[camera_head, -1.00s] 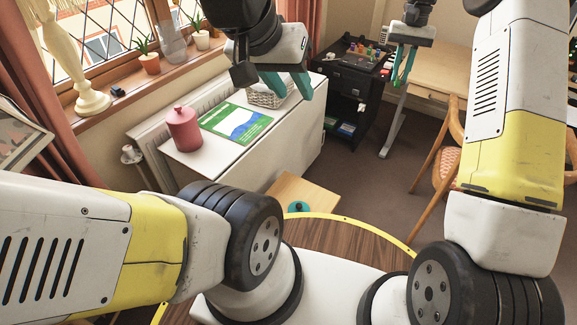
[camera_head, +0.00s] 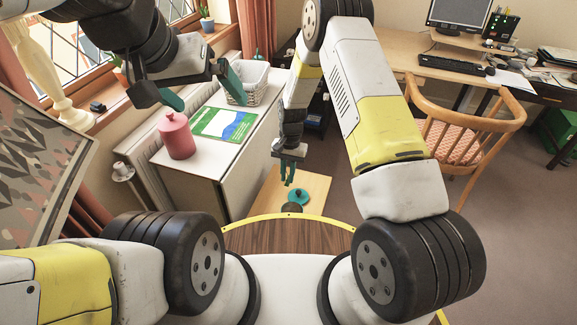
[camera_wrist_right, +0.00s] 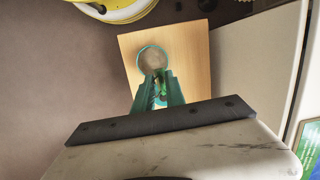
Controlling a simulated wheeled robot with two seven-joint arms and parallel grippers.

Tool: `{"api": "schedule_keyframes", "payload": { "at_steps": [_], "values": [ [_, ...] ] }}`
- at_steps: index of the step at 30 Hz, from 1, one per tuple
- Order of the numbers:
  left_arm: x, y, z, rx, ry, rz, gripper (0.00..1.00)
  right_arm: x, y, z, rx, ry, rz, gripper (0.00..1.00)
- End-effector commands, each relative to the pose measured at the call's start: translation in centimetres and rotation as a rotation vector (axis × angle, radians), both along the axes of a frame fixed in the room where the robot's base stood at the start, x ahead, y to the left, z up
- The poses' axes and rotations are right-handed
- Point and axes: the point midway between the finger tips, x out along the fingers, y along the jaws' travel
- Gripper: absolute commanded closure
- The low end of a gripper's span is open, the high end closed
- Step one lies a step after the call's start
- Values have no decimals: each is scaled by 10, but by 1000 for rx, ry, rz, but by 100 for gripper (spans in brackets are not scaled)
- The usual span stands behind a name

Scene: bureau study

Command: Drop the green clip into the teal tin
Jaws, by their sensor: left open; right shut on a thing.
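My right gripper (camera_wrist_right: 158,80) is shut on the green clip (camera_wrist_right: 159,86), which shows small between the fingertips in the wrist view. The teal tin (camera_wrist_right: 151,60) is a round open container with a teal rim, just beyond the fingertips in that view. It stands on a small wooden table (camera_wrist_right: 190,65). In the head view, my right gripper (camera_head: 288,180) points down above the same table, and the clip is too small to make out. My left gripper (camera_head: 205,100) is open and empty near the white cabinet.
A pink canister (camera_head: 177,136), a green and blue booklet (camera_head: 224,123) and a white basket (camera_head: 244,82) stand on the white cabinet (camera_head: 205,163). A wooden chair (camera_head: 466,135) and desk are at the right. Carpet between is clear.

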Motion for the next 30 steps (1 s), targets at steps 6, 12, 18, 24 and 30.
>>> {"api": "schedule_keyframes", "payload": {
  "at_steps": [6,12,18,24,30],
  "values": [
    [0,0,0,0,0,0,0,-34,-4,-37,-16,-4,-50,100],
    [0,0,0,0,0,0,0,-38,-5,-53,-18,-6,-58,100],
    [0,0,0,0,0,0,0,-38,-5,-77,-17,-6,-57,100],
    [0,0,0,0,0,0,0,-37,-4,-95,-17,-7,-58,100],
    [0,0,0,0,0,0,0,-37,-4,-101,-17,-7,-58,100]
  ]
}}
